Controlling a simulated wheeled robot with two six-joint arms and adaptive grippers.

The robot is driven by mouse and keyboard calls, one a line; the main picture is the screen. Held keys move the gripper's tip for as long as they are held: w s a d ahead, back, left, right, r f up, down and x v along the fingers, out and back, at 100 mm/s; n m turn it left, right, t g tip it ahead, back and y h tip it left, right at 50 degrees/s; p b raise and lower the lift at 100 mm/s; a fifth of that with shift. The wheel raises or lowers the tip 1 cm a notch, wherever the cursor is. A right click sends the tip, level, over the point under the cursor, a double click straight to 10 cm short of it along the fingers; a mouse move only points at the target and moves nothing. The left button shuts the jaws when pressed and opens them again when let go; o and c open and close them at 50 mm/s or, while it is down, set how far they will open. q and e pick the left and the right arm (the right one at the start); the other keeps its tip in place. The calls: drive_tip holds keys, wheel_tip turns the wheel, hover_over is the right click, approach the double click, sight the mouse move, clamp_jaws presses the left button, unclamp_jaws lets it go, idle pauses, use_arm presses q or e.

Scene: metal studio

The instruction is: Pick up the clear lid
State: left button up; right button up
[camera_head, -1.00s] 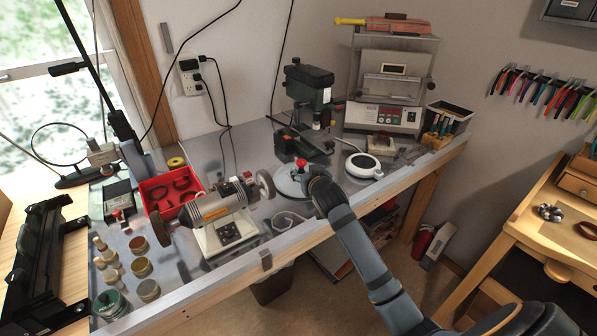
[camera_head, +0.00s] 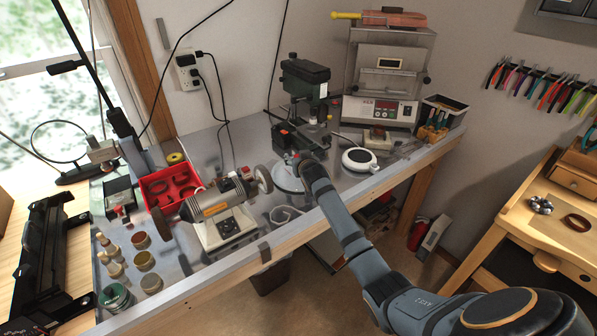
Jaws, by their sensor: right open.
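A round, pale, see-through disc that looks like the clear lid (camera_head: 284,181) lies on the metal-topped workbench, right of the bench grinder. Its upper right part is hidden behind my right arm. My right gripper (camera_head: 292,159) is over the lid's far side, where a small bit of red shows beside it. The fingers are small and mostly hidden by the wrist; the gripper is open and I see nothing held. I cannot tell whether it touches the lid. My left gripper is not in view.
A bench grinder (camera_head: 216,206) stands left of the lid, with a red tray (camera_head: 156,197) behind it. A green drill press (camera_head: 305,80) stands close behind my gripper. A white round device (camera_head: 359,160) sits to the right. A heating unit (camera_head: 380,111) is at the back.

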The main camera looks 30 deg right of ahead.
drive_tip(key=shift+s+r, duration=0.1)
clamp_jaws()
idle(0.5)
wheel_tip(320, 180, up, 10)
drive_tip(key=shift+b, duration=0.65)
